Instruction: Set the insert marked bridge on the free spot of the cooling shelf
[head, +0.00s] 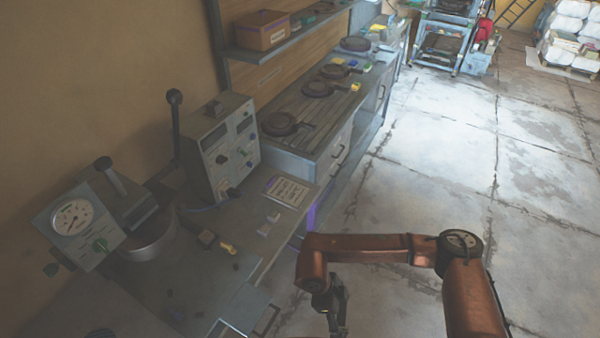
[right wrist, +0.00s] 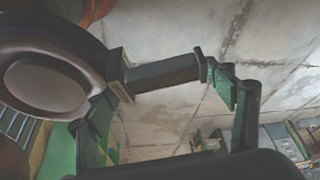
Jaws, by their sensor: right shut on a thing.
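My right gripper (head: 335,303) hangs at the bottom of the head view, away from the counter and over the floor. In the right wrist view its fingers (right wrist: 165,82) are shut on the dark handle (right wrist: 165,73) of a round, dark, pan-like insert (right wrist: 45,82). I cannot read a mark on it. The slatted cooling shelf (head: 310,112) bears several dark round inserts with handles, among them a near one (head: 282,124) and one behind it (head: 318,88). Which mark each carries is too small to tell. My left gripper is not in view.
The near workbench holds a press with a gauge (head: 72,218), a grey control box (head: 220,140) with an upright lever, and a paper card (head: 287,190). A wall shelf with a cardboard box (head: 262,30) hangs above. The concrete floor (head: 440,150) to the right is clear.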

